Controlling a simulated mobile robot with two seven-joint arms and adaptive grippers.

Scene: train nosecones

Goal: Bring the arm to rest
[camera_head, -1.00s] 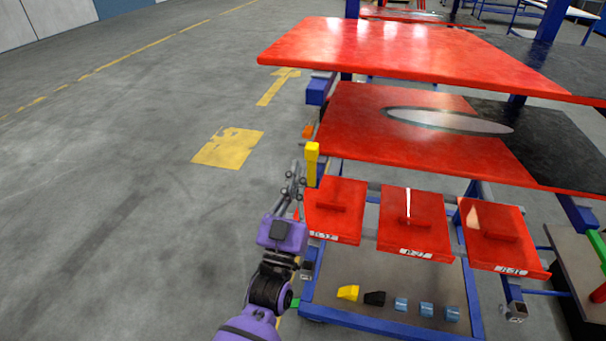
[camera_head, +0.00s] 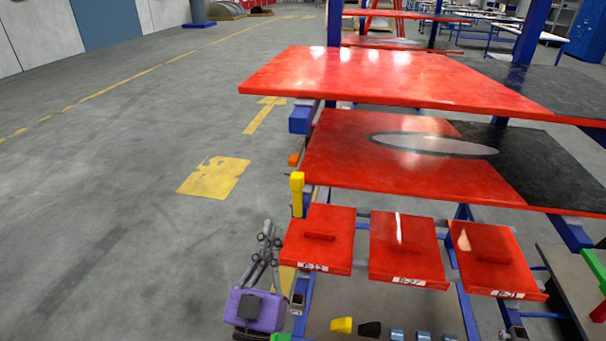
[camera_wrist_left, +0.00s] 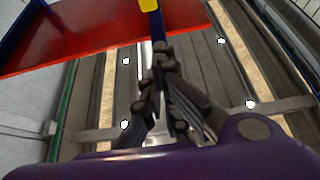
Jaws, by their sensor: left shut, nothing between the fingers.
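My left gripper (camera_head: 262,250) is low in the head view, with a purple body and grey fingers pointing up. It is just left of the red drawer panels of the rack and holds nothing. In the left wrist view its fingertips (camera_wrist_left: 162,58) are together and empty. A yellow piece (camera_head: 297,192) on the rack's corner post stands just above and right of the gripper. My right gripper shows in no view.
The rack has red shelves (camera_head: 380,80) and three red panels (camera_head: 318,240). Yellow (camera_head: 342,325), black and blue small parts lie on the lower board. The grey floor (camera_head: 110,200) on the left is clear.

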